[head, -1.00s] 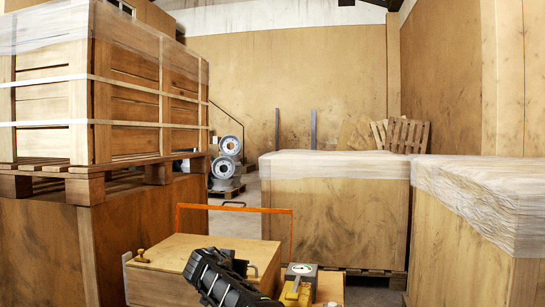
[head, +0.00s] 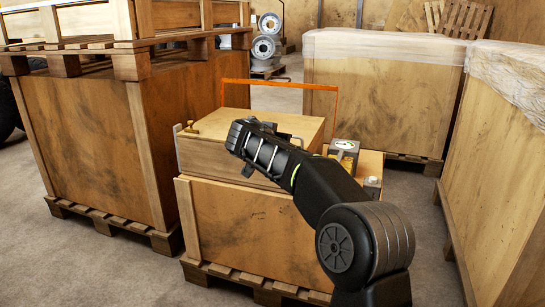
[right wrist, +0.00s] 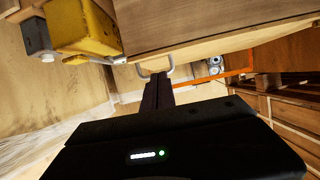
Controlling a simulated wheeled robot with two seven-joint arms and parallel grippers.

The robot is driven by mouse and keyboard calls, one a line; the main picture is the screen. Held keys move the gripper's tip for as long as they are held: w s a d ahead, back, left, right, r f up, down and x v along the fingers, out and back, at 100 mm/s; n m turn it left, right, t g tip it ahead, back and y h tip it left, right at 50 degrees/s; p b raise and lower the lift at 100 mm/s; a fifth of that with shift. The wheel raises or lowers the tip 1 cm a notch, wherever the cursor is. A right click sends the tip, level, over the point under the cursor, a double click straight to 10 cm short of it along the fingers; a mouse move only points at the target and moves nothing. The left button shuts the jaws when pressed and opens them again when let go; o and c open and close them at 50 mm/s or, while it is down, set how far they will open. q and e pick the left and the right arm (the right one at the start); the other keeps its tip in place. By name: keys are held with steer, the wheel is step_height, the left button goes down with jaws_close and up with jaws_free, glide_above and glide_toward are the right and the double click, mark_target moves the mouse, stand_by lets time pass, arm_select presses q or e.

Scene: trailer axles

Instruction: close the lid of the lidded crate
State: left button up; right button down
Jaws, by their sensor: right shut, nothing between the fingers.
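The lidded crate (head: 205,155) is a wooden box in the middle of the head view, on top of a larger wooden crate. Its lid (head: 275,122) looks flat across the top; my arm hides part of the front, so I cannot tell whether a gap remains. My right gripper (head: 244,150) is in front of the box's front face. In the right wrist view its fingers (right wrist: 157,93) are shut and empty, close to a metal handle (right wrist: 155,68) on a wooden panel. I cannot tell whether they touch it. My left gripper is out of view.
A brass knob (head: 190,127) is at the box's left. A yellow object (right wrist: 82,27) and a grey block (head: 344,148) stand to the right. An orange frame (head: 336,100) rises behind. Large crates (head: 90,130) flank both sides; the floor (head: 110,275) at front left is clear.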

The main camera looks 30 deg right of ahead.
steer(key=shift+s+a+f, duration=0.55)
steer(key=shift+s+a, duration=0.1)
steer(key=shift+a, duration=0.2)
steer(key=shift+s+a+f, duration=0.55)
steer(key=shift+s+a, duration=0.05)
steer(key=shift+a, duration=0.2)
